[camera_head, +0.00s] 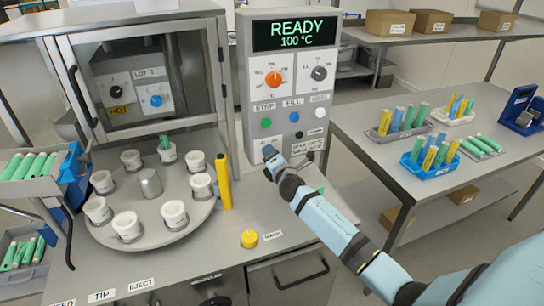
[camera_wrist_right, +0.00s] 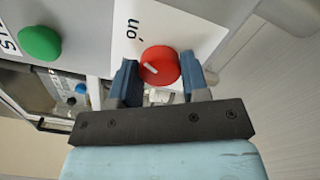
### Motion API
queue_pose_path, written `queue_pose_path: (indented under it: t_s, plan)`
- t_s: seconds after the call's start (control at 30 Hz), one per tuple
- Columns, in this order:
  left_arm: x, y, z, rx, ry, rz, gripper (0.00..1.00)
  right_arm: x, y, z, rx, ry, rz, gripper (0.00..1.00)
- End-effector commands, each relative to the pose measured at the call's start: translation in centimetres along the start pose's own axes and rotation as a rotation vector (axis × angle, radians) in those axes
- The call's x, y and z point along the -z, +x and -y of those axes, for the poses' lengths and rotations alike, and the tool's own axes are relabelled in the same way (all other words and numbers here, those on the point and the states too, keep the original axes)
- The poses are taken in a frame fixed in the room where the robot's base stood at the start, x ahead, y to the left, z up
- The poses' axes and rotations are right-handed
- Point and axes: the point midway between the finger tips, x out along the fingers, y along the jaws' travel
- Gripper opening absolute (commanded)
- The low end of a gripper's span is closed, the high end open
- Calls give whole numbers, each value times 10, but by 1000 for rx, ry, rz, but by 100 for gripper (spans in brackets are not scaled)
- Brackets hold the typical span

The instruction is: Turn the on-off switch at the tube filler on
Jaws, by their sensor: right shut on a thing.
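The tube filler's control panel (camera_head: 290,90) stands at the middle of the head view, with its display (camera_head: 290,34) lit with "READY 100 °C". My right gripper (camera_head: 268,153) is at the panel's lower left and covers the switch there. In the right wrist view, a red round on-off switch (camera_wrist_right: 160,64) with a short white mark sits on a white plate with lettering. My right gripper (camera_wrist_right: 160,84) has one blue finger on each side of the switch and is shut on it. The switch's mark is tilted. My left gripper is not in view.
A round turntable (camera_head: 150,240) with several white jars is left of the panel. A yellow upright bar (camera_head: 223,182) and a yellow button (camera_head: 249,239) are near my right arm. A green button (camera_wrist_right: 40,43) is beside the switch. A side table (camera_head: 455,150) holds tube racks.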

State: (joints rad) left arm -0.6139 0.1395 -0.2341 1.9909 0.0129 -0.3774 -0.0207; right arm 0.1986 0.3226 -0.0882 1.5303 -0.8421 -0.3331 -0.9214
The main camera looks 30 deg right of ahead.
Motion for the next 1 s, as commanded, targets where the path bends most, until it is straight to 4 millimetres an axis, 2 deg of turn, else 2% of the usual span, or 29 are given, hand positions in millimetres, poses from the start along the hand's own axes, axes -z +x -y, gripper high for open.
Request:
queue_pose_path:
  t_s: [0.2, 0.23, 0.3, 0.33, 0.6, 0.7, 0.87, 1.0]
  plan:
    - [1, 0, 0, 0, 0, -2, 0, 0, 0, 0, 0, 2, -1, 18]
    - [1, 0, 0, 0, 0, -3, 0, 0, 0, 0, 0, 2, -1, 47]
    - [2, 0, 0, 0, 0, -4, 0, 0, 0, 0, 0, 1, -1, 63]
    - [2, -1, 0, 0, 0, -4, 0, 0, 0, 0, 0, 1, -1, 68]
    - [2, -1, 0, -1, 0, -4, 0, 0, -1, 0, 0, 0, 0, 68]
    - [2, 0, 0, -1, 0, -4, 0, 0, -7, 1, 1, 0, -1, 68]
    - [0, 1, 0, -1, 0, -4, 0, 1, -33, 2, 1, 0, -2, 68]
    - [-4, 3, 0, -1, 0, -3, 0, 2, -67, 2, 1, -1, -3, 68]
